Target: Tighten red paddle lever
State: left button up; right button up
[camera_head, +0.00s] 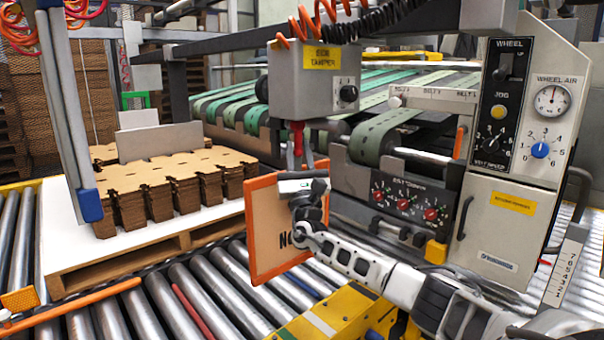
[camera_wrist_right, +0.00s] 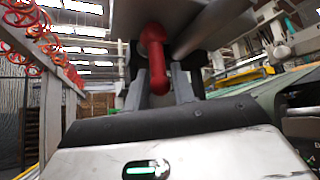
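The red paddle lever (camera_head: 298,136) hangs below the grey control box (camera_head: 318,80) with a yellow label and a black knob. My right gripper (camera_head: 299,160) is directly beneath the box, pointing up, with its fingers at the lower end of the lever. In the right wrist view the lever (camera_wrist_right: 155,58) hangs down between the two grey fingers (camera_wrist_right: 162,82), which stand apart on either side. Its red lower end reaches in front of part of the right finger. Whether a finger touches it cannot be told. My left gripper is not in view.
An orange-framed board (camera_head: 262,230) stands just left of my right wrist. A pallet (camera_head: 150,258) with cardboard stacks (camera_head: 170,185) is at the left. A control panel (camera_head: 520,130) stands at the right. Rollers (camera_head: 190,290) run along the front; coiled hoses hang above.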

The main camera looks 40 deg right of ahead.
pick_arm(q)
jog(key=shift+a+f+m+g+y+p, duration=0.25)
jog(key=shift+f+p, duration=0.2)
jog(key=shift+p, duration=0.25)
pick_arm(e)
jog(key=v, duration=1.5)
jog(key=shift+s+f, duration=0.2)
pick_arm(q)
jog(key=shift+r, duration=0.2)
